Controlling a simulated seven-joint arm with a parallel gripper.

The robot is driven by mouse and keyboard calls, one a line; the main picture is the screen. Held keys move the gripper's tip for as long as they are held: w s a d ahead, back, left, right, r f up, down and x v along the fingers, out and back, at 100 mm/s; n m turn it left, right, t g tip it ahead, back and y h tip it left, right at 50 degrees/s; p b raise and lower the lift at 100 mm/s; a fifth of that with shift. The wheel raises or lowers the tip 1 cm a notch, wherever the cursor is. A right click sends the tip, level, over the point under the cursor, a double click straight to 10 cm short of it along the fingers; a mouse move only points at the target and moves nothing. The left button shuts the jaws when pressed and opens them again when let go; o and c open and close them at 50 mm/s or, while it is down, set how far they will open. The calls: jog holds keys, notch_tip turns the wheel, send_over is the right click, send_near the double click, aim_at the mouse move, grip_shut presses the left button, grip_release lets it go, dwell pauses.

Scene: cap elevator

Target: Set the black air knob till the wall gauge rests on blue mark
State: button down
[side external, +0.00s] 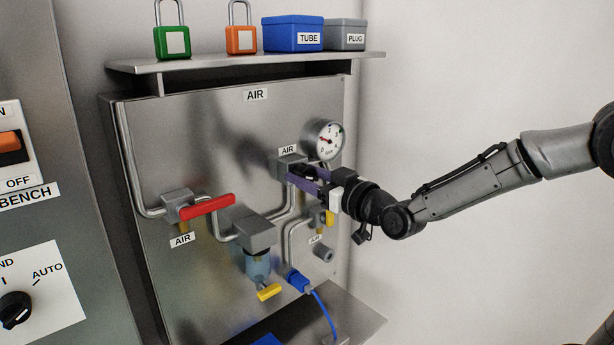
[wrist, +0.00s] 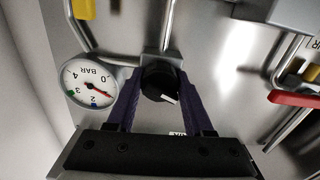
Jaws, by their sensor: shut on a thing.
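The black air knob (wrist: 157,78) sits between the two purple fingers of my gripper (wrist: 160,86), which are shut on its sides. Its white pointer line shows toward the lower right in the wrist view. In the side view my gripper (side external: 308,178) reaches in from the right and largely hides the knob. The round wall gauge (side external: 327,140) is above the gripper; it also shows in the wrist view (wrist: 86,82), upside down. Its red needle points near 1, short of the blue mark (wrist: 94,103) by 2. A green mark lies farther round the dial.
A red lever (side external: 207,207) is left of the knob on the steel panel. A filter bowl (side external: 257,265), yellow handles and a blue hose plug (side external: 298,280) are below. Padlocks and the TUBE box (side external: 292,35) stand on the shelf. Free room lies to the right.

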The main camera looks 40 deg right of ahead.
jog(key=m, duration=0.6)
jog(key=shift+m, duration=0.3)
jog(key=m, duration=0.6)
jog(key=shift+f, duration=0.1)
jog(key=shift+m, duration=0.3)
dwell(0.3)
jog(key=shift+c, duration=1.5)
grip_release()
jog(key=shift+s, duration=0.15)
jog(key=s, duration=1.3)
jog(key=shift+s, duration=0.3)
